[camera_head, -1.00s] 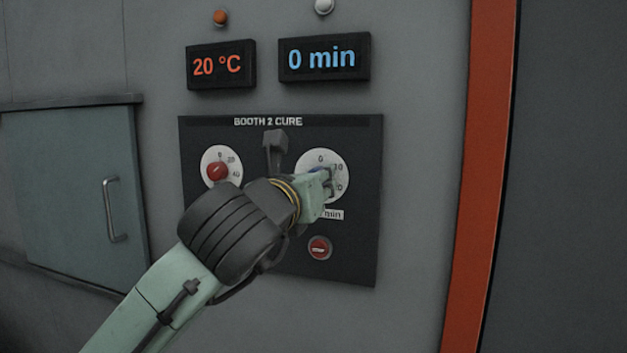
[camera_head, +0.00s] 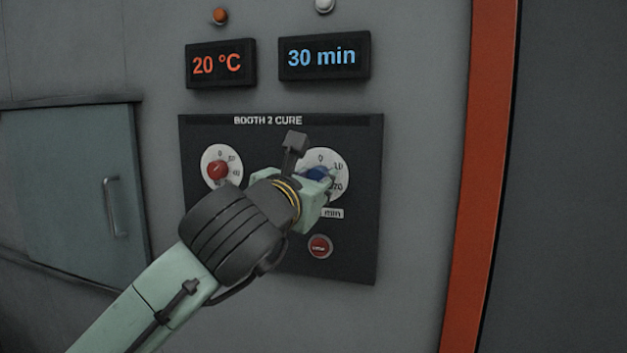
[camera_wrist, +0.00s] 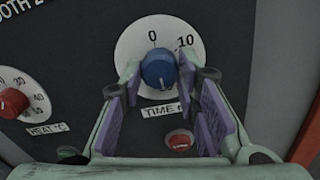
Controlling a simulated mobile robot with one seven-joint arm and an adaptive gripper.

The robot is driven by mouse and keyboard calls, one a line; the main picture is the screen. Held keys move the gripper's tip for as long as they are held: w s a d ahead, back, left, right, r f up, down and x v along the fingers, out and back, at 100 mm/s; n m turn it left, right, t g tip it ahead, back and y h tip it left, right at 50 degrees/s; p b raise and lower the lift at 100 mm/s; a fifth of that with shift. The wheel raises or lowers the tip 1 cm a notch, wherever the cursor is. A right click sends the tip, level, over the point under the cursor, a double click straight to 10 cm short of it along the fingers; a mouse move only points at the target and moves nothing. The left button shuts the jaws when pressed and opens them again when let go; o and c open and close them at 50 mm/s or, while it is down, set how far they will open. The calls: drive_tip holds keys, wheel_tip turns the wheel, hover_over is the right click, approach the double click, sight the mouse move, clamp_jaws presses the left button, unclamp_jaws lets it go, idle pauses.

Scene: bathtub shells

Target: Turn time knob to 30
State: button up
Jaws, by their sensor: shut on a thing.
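The time knob (camera_wrist: 159,68) is blue and sits on a round white dial (camera_wrist: 128,40) marked 0 and 10 in the wrist view. In the head view the blue knob (camera_head: 317,174) shows partly behind my gripper (camera_head: 322,182). My gripper (camera_wrist: 161,74) is shut on the knob, with one finger on each side. The gripper looks rolled relative to the panel. The time display (camera_head: 323,57) reads 30 min in blue. The lower part of the dial is partly hidden by the fingers.
The red heat knob (camera_head: 217,169) is left of my gripper on the dark panel (camera_head: 350,260), under a display (camera_head: 218,65) reading 20 °C. A red button (camera_head: 320,246) sits below the time dial. An orange post (camera_head: 475,200) stands to the right.

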drive_tip(key=o, duration=1.2)
drive_tip(key=shift+c, duration=0.2)
drive_tip(key=v, duration=1.2)
